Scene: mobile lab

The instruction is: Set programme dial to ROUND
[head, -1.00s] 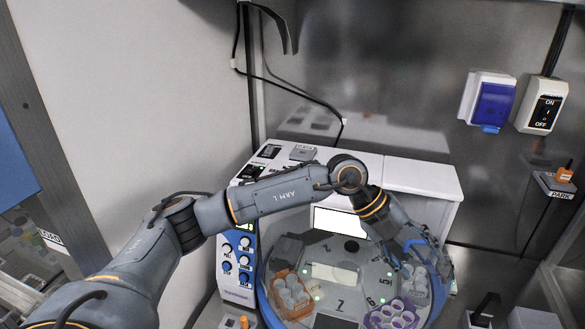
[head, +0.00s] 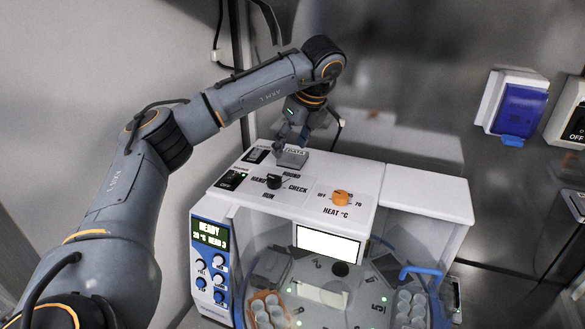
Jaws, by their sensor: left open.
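The programme dial (head: 274,181) is a small black knob on the white top of the machine. HAND is printed to its left, ROUND above, CHECK to the right and RUN below. I cannot tell which label its pointer faces. My left gripper (head: 291,142) is open with its fingers pointing down, at the back of the machine top. It is beyond the dial, close to the grey DATA block (head: 292,158), and apart from the dial. Whether the fingers touch the block is unclear. My right gripper is not in view.
An orange HEAT knob (head: 341,198) is right of the dial, and a black switch (head: 231,180) is left of it. The display panel (head: 211,234) reads READY. A carousel with tube racks (head: 268,312) is below in front. A blue-lidded socket (head: 519,110) is on the back wall.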

